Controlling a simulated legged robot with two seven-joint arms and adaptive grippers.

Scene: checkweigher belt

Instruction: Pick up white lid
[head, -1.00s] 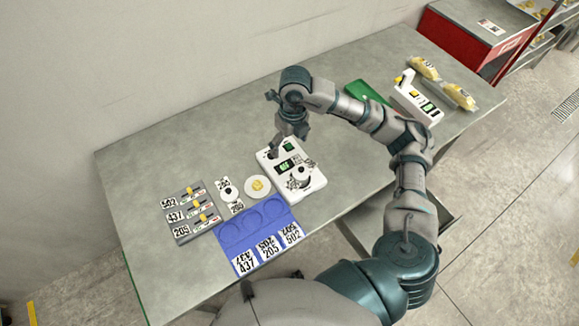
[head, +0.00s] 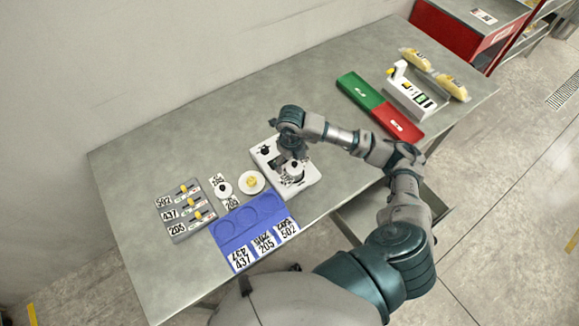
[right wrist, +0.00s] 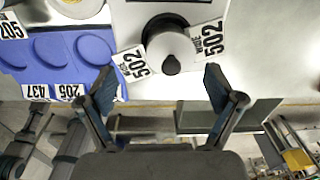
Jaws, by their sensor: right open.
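A round white lid (right wrist: 172,55) with a black knob shows in the right wrist view, with a dark rim around it and a 502 label on either side. In the head view the lid (head: 295,170) is on the white scale (head: 308,181), partly hidden by my right gripper (head: 295,155). My right gripper is open and empty; its two fingers (right wrist: 158,82) are apart, on the near side of the lid in the wrist view. Another white disc with a black knob (head: 224,190) lies left of the scale. My left gripper is not in view.
A white dish (head: 245,190) holds something yellow. A grey board (head: 178,234) with labels 502, 437 and 205 is at left. Green (head: 359,91) and red (head: 398,124) trays lie right.

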